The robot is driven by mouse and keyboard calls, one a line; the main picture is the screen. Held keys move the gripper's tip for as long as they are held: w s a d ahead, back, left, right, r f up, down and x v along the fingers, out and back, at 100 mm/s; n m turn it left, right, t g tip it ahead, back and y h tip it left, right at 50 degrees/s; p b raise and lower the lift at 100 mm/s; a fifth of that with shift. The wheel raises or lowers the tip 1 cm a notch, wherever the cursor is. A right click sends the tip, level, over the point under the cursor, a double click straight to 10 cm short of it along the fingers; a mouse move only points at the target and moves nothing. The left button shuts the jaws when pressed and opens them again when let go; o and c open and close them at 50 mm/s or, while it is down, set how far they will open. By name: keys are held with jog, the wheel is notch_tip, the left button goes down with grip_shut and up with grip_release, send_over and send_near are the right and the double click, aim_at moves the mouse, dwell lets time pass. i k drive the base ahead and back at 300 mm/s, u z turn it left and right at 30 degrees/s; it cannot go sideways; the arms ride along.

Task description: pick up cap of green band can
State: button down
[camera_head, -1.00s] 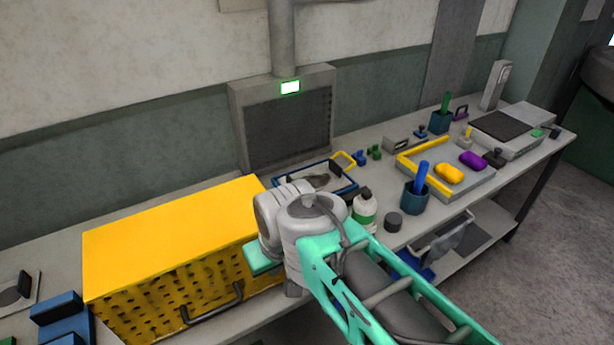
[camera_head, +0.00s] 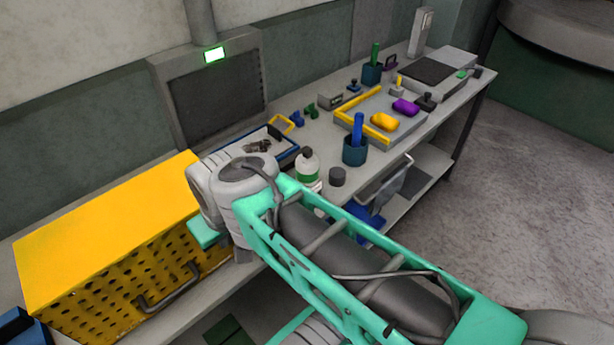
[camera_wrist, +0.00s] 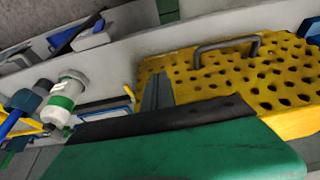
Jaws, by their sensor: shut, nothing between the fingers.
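The green band can (camera_head: 307,169) is white with a green band and stands upright on the bench, just right of my wrist in the head view. Its small dark cap (camera_head: 306,152) is on top. My gripper (camera_wrist: 160,116) shows at the bottom of the wrist view as a green part with a dark edge, shut and empty, apart from the can. In the head view my wrist mostly hides it.
A dark round piece (camera_head: 337,176) stands close right of the can. A blue pen cup (camera_head: 354,154) is beyond it. The yellow perforated box (camera_head: 105,230) with a handle is left of my wrist. A blue-edged tray (camera_head: 285,158) lies behind the can.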

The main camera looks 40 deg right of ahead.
aim_at(336, 175)
jog(key=u, duration=3.1)
jog(key=k, duration=1.35)
jog(key=u, duration=0.05)
